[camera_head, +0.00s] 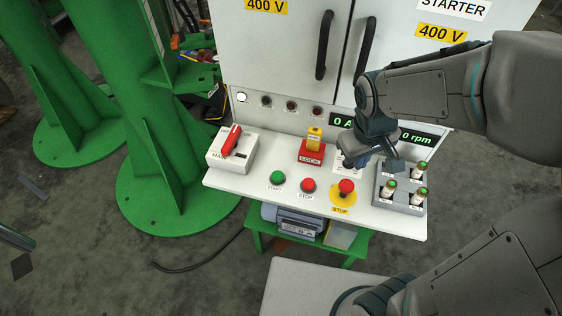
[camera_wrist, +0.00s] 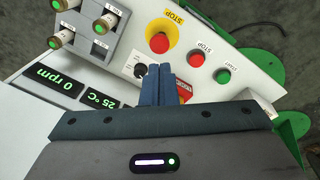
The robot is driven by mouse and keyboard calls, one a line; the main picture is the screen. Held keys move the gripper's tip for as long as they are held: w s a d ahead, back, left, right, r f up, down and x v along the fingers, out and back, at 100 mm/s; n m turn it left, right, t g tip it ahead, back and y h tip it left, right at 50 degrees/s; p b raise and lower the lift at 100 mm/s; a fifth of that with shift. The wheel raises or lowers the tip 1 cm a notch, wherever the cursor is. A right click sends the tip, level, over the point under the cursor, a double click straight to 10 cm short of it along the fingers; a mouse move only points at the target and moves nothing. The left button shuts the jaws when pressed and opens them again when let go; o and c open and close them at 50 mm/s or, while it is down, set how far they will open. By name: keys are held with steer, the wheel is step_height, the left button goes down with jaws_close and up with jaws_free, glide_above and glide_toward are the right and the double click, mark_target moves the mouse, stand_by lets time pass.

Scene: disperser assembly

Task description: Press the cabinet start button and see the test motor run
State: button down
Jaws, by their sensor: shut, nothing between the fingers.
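The green start button (camera_head: 278,178) sits at the front left of the white cabinet panel (camera_head: 240,181); it also shows at the right in the wrist view (camera_wrist: 223,76). A red stop button (camera_head: 308,186) is just right of it. A red emergency stop (camera_head: 346,187) on a yellow plate stands further right. My gripper (camera_head: 362,165) is shut and empty above the panel, behind the emergency stop and right of the start button, apart from both. Its closed fingers show in the wrist view (camera_wrist: 158,84). The test motor (camera_head: 296,222) is partly hidden under the panel; I cannot tell whether it turns.
A red rotary main switch (camera_head: 231,143) stands at the panel's left. A red lock block with a yellow top (camera_head: 313,147) is behind the buttons. A fuse block (camera_head: 402,192) stands right of my gripper. The displays (camera_head: 415,138) include "0 rpm". Cabinet door handles (camera_head: 324,45) rise behind.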

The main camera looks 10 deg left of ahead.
steer(key=w+a+f+n+t+h+b, duration=0.1)
steer(key=w+a+f+n+t+h, duration=0.2)
steer(key=a+f+n, duration=0.6)
steer(key=n+t+b, duration=0.1)
steer(key=n+t, duration=0.3)
steer(key=n, duration=0.2)
glide_above(275, 178)
steer(key=shift+r+h, duration=0.25)
steer(key=shift+h, duration=0.15)
steer(key=shift+f, duration=0.1)
step_height(275, 178, down, 7)
steer(key=b, duration=0.7)
steer(key=shift+f, duration=0.1)
steer(key=shift+f+b, duration=0.35)
steer(key=shift+f, duration=0.4)
steer(key=shift+f, duration=0.15)
steer(key=shift+f, duration=0.25)
